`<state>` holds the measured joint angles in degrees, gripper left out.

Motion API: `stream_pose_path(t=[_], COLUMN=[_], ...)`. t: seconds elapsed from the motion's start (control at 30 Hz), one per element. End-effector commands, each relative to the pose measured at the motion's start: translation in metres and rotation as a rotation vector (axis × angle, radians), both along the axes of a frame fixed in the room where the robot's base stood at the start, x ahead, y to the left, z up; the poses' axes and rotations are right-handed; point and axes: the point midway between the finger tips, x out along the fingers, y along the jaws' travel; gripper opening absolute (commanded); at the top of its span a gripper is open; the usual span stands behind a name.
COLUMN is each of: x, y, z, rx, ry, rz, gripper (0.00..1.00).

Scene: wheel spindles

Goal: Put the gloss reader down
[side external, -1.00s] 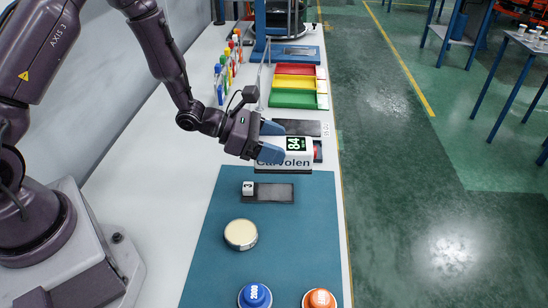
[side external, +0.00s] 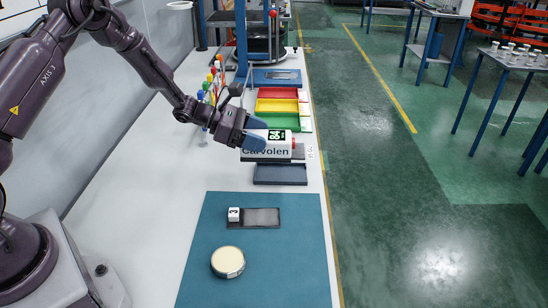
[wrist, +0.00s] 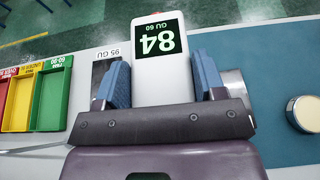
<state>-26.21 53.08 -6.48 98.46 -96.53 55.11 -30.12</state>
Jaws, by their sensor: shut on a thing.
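The wrist view shows the reader (wrist: 161,75) upright between both fingers. In the side view it appears above the far side of a dark, empty-looking tray (side external: 280,176); the gap below it is hard to judge.
Green (side external: 278,121), yellow and red bins stand beyond the reader. A dark tile labelled 95 GU (wrist: 103,70) lies beside it. Nearer, a blue mat (side external: 215,215) holds a dark panel (side external: 262,217) with a cube marked 3 and a round cream-topped puck (side external: 228,261).

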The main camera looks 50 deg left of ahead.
Motion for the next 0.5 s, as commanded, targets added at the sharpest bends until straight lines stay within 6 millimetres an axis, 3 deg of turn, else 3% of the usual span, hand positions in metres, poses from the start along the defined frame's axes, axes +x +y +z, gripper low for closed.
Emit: stream_pose_path(t=[0.23,0.5], x=[0.040,0.055], y=[0.002,0.004], z=[-0.044,-0.061], rx=[-0.001,0.000], ry=[0.000,-0.001], rz=[-0.002,0.000], gripper=[0.26,0.26])
